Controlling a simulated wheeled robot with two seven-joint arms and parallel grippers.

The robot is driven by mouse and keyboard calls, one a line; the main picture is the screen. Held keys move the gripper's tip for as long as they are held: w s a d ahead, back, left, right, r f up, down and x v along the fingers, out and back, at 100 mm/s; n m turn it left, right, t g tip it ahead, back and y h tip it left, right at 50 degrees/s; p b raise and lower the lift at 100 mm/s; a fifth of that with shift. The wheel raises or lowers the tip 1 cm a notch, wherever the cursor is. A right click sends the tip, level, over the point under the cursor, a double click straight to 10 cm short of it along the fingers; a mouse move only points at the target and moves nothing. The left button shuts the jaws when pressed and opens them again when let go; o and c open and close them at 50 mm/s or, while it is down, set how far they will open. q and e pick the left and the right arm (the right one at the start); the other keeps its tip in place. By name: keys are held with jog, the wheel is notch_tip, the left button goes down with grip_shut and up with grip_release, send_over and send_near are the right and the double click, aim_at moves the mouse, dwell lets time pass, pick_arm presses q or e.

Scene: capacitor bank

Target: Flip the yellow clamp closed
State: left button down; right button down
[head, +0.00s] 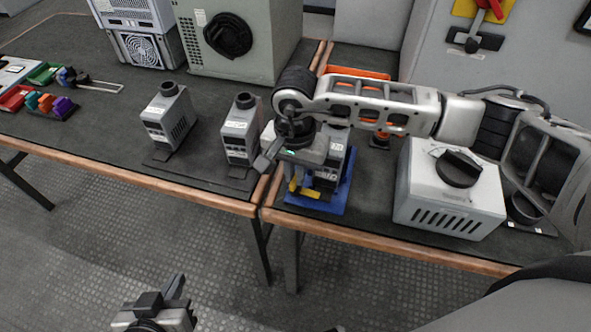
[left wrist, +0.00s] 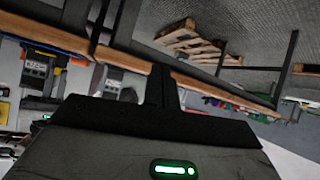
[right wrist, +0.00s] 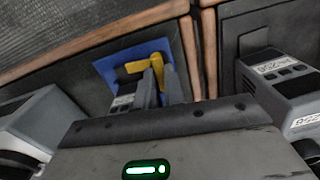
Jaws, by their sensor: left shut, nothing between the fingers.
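The yellow clamp (head: 308,192) is at the front of the blue base (head: 330,207), beside a grey device (head: 333,165). In the right wrist view the yellow clamp (right wrist: 137,66) shows as a bent piece over the blue base (right wrist: 108,66). My right gripper (right wrist: 160,80) has its fingertips at the clamp; a yellow part shows between and beside them. I cannot tell whether the fingers grip it. In the head view my right gripper (head: 293,176) hides part of the device and clamp. My left gripper (head: 176,284) is shut and empty, in front of the table and away from it.
Two similar grey devices (head: 168,118) (head: 238,130) stand left of the blue base. A white box with a black knob (head: 447,200) stands to the right. Coloured clips (head: 48,103) lie at the far left. A wooden table edge (head: 150,182) runs along the front.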

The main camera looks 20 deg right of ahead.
aim_at(295, 178)
jog(key=shift+f+n+b, duration=0.2)
jog(key=shift+n+b, duration=0.2)
jog(key=shift+b, duration=0.4)
jog(key=shift+r, duration=0.25)
jog(key=c, duration=1.5)
grip_release()
pick_arm(q)
jog(key=shift+d+f, duration=0.1)
jog(key=shift+f, duration=0.2)
jog(key=shift+f+b, duration=0.15)
jog(key=shift+b, duration=0.25)
pick_arm(e)
notch_tip(295, 178, up, 16)
jog(key=shift+f, duration=0.1)
